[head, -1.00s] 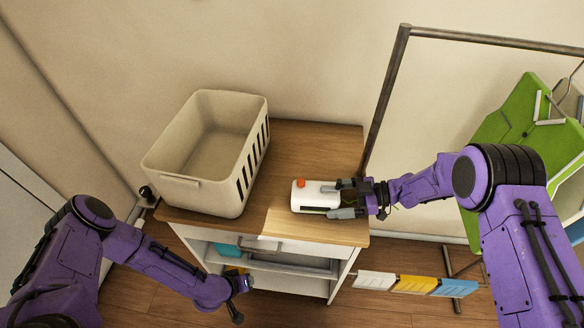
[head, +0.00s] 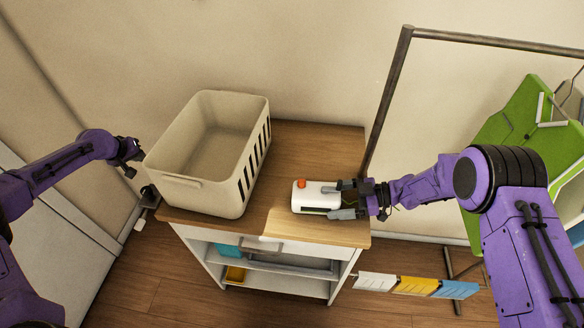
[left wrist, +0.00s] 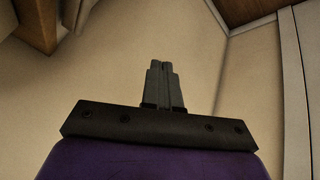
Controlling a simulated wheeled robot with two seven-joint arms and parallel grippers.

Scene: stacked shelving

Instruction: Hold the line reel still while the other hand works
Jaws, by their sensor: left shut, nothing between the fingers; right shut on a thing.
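The line reel, a white box-shaped unit with an orange button (head: 313,198), lies on the wooden top of the cabinet, right of the basket. My right gripper (head: 345,199) is shut on the line reel, its fingers along the near and far sides at the right end. My left gripper (head: 137,151) is up beside the left side of the basket, away from the line reel. In the left wrist view my left gripper (left wrist: 162,72) has its fingers together with nothing between them, against a plain wall.
A beige basket (head: 180,188) stands empty on the left of the cabinet top (head: 318,151). Open shelves below hold a teal item (head: 228,250) and a yellow item (head: 235,273).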

